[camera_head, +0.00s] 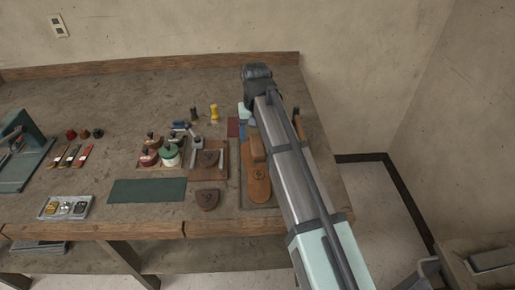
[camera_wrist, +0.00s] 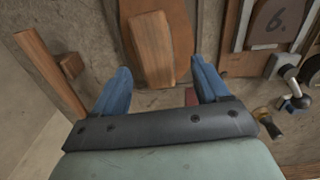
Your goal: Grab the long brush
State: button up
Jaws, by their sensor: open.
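A long wooden block (camera_wrist: 152,45), which looks like the back of the long brush, lies on a brown sole-shaped board (camera_wrist: 182,25) in the wrist view. In the head view the block (camera_head: 257,147) lies at the far end of the board (camera_head: 258,185), left of my arm. Its bristles, if any, are hidden. My gripper (camera_wrist: 160,66) is open, its two blue fingers apart on either side of the block's near end. I cannot tell its height above the block. In the head view my arm partly hides my gripper (camera_head: 250,122).
A wooden strip with a small block (camera_wrist: 45,65) lies left of the fingers in the wrist view. A board marked 6 (camera_wrist: 268,22) and a hammer-like tool (camera_wrist: 292,82) lie right. In the head view, pots (camera_head: 170,156) and a green mat (camera_head: 147,190) lie left.

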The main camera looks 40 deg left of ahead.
aim_at(257, 144)
jog(key=f, duration=0.4)
jog(key=shift+d+f, duration=0.35)
jog(key=shift+f, duration=0.05)
jog(key=c, duration=1.1)
